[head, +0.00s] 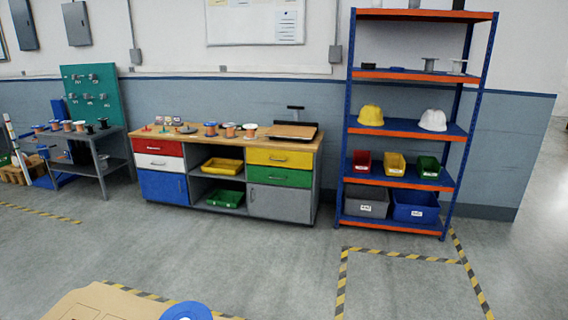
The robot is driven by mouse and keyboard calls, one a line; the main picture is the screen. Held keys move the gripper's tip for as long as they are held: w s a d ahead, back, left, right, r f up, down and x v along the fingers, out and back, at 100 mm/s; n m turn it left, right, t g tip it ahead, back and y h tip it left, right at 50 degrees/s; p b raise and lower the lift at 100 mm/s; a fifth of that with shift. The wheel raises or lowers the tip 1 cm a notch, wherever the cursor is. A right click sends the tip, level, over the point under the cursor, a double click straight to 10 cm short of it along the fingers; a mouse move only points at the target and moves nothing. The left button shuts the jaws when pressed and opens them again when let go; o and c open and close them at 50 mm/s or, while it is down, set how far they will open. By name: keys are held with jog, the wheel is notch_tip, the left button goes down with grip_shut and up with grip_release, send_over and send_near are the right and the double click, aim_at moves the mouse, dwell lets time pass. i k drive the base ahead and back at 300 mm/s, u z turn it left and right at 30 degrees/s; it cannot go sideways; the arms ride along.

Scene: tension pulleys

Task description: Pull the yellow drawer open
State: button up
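The yellow drawer (295,155) is the top right drawer of the workbench (232,207) across the floor. It looks shut, flush with the cabinet front. A dark bar handle (278,160) runs across its middle. A green drawer (265,174) is directly below it. My gripper is not in view, so its state does not show.
Open floor (210,250) lies before the bench. Spools and a flat device (293,131) stand on its top. A blue and orange shelf rack (408,130) stands to the right, a grey side table (88,140) to the left. Striped floor tape (400,256) runs before the rack.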

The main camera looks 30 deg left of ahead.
aim_at(275, 157)
jog(key=z, duration=0.05)
jog(key=k, duration=0.4)
jog(key=u, duration=1)
jog(key=i, duration=2)
jog(key=z, duration=0.25)
